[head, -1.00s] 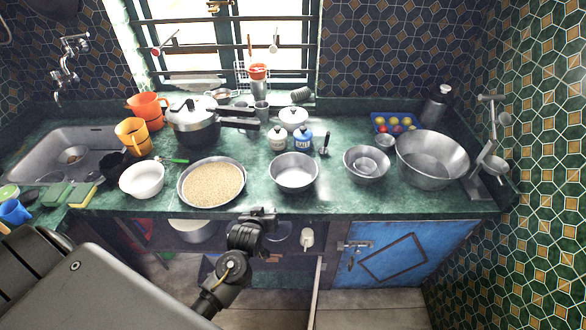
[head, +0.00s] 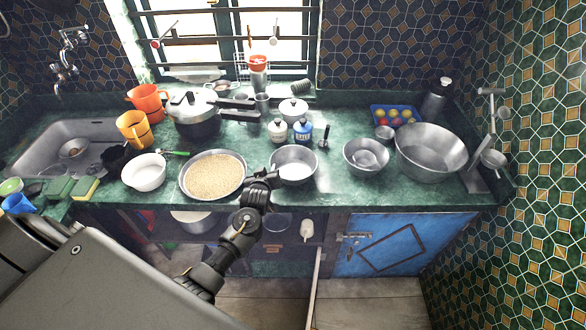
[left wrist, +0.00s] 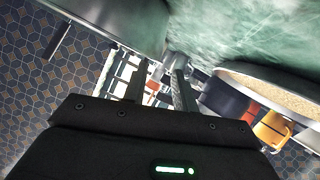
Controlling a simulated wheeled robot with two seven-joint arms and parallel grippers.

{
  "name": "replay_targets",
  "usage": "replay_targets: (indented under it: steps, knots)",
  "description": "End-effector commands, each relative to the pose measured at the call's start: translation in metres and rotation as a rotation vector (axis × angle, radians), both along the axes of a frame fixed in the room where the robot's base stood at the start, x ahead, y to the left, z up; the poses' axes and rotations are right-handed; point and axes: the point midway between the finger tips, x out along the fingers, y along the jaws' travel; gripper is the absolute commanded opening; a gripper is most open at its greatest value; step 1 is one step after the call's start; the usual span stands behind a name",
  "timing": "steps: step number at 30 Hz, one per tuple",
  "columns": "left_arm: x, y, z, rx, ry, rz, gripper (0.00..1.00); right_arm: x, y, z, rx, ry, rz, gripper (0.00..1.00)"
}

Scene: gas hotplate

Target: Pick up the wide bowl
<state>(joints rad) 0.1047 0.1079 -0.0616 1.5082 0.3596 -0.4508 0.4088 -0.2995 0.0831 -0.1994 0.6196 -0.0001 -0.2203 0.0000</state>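Several metal bowls stand on the green counter. The widest bowl (head: 430,153) is at the far right, a medium bowl (head: 366,158) is left of it, and a deeper round bowl (head: 294,164) is near the middle. My left gripper (head: 272,177) is at the counter's front edge, just left of the deeper bowl and far from the widest one. In the left wrist view its two fingers (left wrist: 161,78) are apart with nothing between them. A large metal wall (left wrist: 125,20), likely the deeper bowl, fills the upper left there. My right gripper is not in view.
A grain-filled pan (head: 213,175) is close on the left of my left gripper, with a white bowl (head: 144,172) beyond. Small jars (head: 302,131) and a pressure cooker (head: 194,112) stand behind. A blue fruit tray (head: 396,117) is at the back right.

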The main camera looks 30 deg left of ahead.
Motion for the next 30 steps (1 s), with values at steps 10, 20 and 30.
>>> replay_targets:
  steps: [10,20,30]
  knots:
    - [0.026,0.007,-0.005,0.002,0.003,-0.001,0.28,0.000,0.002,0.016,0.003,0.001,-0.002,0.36]
    - [0.047,0.014,-0.017,0.000,0.001,-0.002,0.28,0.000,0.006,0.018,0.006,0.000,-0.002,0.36]
    - [0.047,0.014,-0.017,0.000,0.001,-0.002,0.10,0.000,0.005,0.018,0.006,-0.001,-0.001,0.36]
